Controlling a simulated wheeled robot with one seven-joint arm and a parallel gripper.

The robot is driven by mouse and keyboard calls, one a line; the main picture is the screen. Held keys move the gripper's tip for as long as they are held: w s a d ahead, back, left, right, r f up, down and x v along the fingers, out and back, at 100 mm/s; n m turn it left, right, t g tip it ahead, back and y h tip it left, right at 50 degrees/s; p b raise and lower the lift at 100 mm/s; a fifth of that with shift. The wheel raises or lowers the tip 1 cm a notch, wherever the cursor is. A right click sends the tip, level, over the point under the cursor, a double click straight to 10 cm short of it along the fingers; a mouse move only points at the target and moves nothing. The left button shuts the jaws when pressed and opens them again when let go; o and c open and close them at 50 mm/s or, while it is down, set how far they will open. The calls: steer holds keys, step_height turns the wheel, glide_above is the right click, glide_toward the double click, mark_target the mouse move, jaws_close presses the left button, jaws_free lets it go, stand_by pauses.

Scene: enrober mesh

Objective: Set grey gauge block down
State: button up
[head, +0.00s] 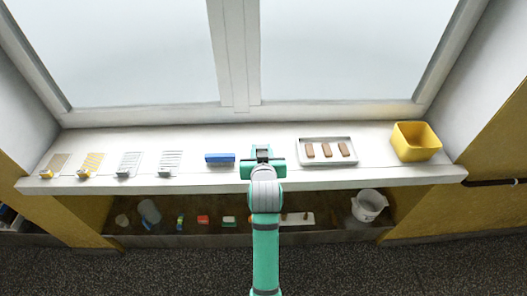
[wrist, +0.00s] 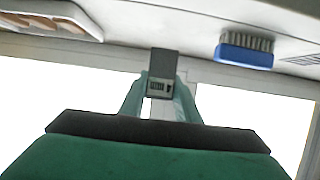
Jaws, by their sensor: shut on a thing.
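My gripper (head: 262,158) is over the white window sill (head: 200,181), between the blue brush and the tray. In the wrist view its two green fingers (wrist: 160,92) are shut on the grey gauge block (wrist: 163,64), which has a small dark marking on its face. In the head view the block (head: 262,148) shows as a small grey piece at the gripper's tip. My arm hides part of the sill below it. I cannot tell whether the block touches the sill.
A blue brush (head: 220,158) lies left of my gripper. A tray (head: 327,162) with three brown bars and a yellow bin (head: 415,142) stand to the right. Several mesh pieces (head: 130,163) lie at the left. A lower shelf holds a white bucket (head: 368,205) and small items.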

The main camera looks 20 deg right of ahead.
steer(key=shift+w+d+f, duration=0.25)
steer(key=shift+d+f, duration=0.05)
steer(key=shift+f, duration=0.15)
steer(key=shift+w+d+f, duration=0.2)
steer(key=shift+d+f, duration=0.05)
steer(key=shift+f, duration=0.2)
steer(key=shift+w+d+f, duration=0.1)
steer(key=shift+f, duration=0.8)
steer(key=shift+w+d+f, duration=0.1)
steer(key=shift+f, duration=0.75)
steer(key=o, duration=1.1)
steer(key=shift+f, duration=0.15)
steer(key=shift+c, duration=0.2)
